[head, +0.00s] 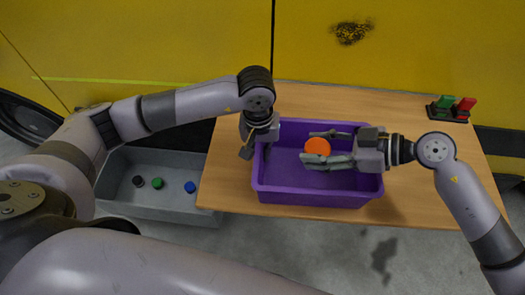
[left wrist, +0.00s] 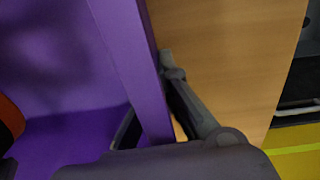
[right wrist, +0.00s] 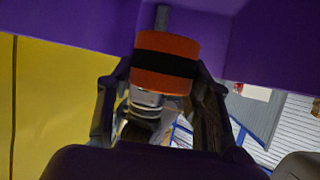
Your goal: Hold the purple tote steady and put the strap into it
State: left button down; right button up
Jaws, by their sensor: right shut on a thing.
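The purple tote (head: 312,198) stands on the wooden table. The strap is an orange roll (head: 317,146) that shows over the tote's interior; in the right wrist view the roll (right wrist: 165,65) has a black band. My right gripper (head: 328,147) is shut on it, with a finger at each side. My left gripper (head: 257,150) points down at the tote's left wall. In the left wrist view the tote's wall (left wrist: 130,70) runs between its fingers, one inside and one outside, and they look open around it.
A grey bin (head: 150,208) with small black, green and blue items stands on the floor at left. A dark stand (head: 447,113) with green and red pieces is at the table's back right. Bare table (head: 420,190) lies right of the tote. A yellow vehicle is behind.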

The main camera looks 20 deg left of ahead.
jog(key=shift+f, duration=0.9)
jog(key=o, duration=1.4)
jog(key=shift+d, duration=0.1)
jog(key=v, duration=1.1)
jog(key=shift+d+r, duration=0.2)
jog(key=shift+d, duration=0.15)
pick_arm(q)
jog(key=c, duration=2.3)
grip_release()
jog(key=o, duration=0.6)
